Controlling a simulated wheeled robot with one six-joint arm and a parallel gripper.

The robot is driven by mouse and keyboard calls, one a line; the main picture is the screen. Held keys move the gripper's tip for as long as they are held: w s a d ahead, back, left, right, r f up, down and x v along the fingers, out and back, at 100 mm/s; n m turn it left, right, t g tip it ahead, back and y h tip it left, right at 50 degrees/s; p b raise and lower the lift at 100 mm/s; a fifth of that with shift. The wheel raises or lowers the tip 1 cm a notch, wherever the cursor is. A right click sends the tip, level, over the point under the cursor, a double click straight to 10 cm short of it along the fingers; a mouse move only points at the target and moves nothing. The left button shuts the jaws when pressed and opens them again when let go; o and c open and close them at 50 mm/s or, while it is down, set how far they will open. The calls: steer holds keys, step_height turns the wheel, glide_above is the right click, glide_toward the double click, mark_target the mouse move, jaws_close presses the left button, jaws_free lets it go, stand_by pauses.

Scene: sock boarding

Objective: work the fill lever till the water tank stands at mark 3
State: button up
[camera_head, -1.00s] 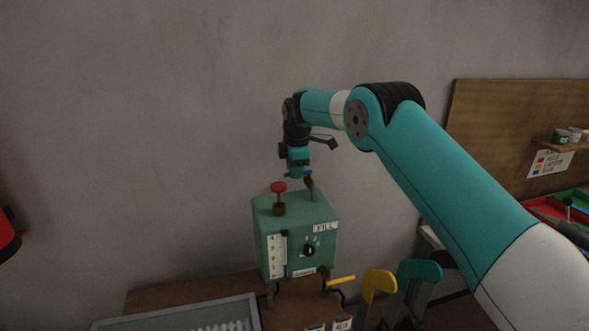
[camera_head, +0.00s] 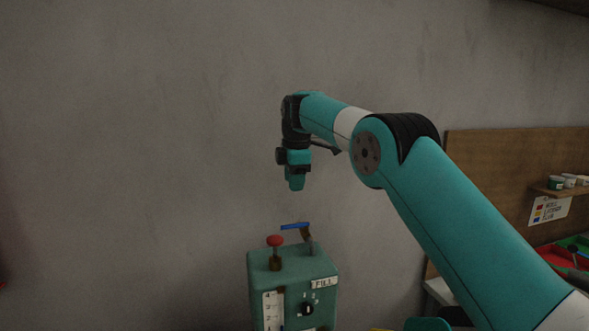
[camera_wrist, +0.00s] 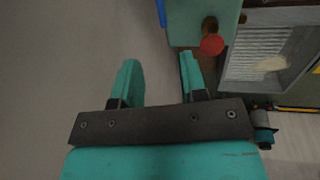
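The green water tank (camera_head: 293,283) stands below my gripper, with a FILL label on its front. The fill lever (camera_head: 295,226) has a blue handle and sits raised above the tank's top. In the wrist view a bit of its blue handle (camera_wrist: 161,12) shows at the top edge. My gripper (camera_head: 296,186) is above the lever, apart from it. In the wrist view my gripper (camera_wrist: 160,62) has its fingers spread with nothing between them. The white gauge (camera_head: 271,312) shows its upper marks; its lower part is cut off, and I cannot read the water level.
A red knob (camera_head: 275,241) stands on the tank top left of the lever; it also shows in the wrist view (camera_wrist: 211,44). A grey tray (camera_wrist: 268,54) lies beside the tank. A wooden board (camera_head: 500,170) with small pots is at right. The wall behind is bare.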

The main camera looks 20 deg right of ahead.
steer(key=shift+s+a+r+p, duration=0.1)
steer(key=shift+s+r+p, duration=0.1)
steer(key=shift+r, duration=0.45)
steer(key=shift+s+d+r+p, duration=0.1)
steer(key=shift+r+p, duration=0.15)
steer(key=shift+r, duration=0.4)
steer(key=shift+s+a+r+p, duration=0.1)
steer(key=shift+r+p, duration=0.1)
steer(key=shift+r, duration=0.45)
steer(key=s+a+f+m+y+b, duration=0.1)
steer(key=s+f, duration=0.4)
steer(key=s, duration=1)
steer(key=s+a+f+m+g+y+b, duration=0.1)
steer(key=s+a+f+m+b, duration=0.3)
steer(key=s, duration=1.1)
steer(key=s+a+f+m+g+y+b, duration=0.1)
steer(key=s+a+f+m, duration=0.4)
steer(key=s, duration=1)
steer(key=shift+s+a+f+y+b, duration=0.2)
steer(key=shift+f+y+b, duration=0.4)
steer(key=shift+b, duration=0.55)
steer(key=shift+r, duration=0.15)
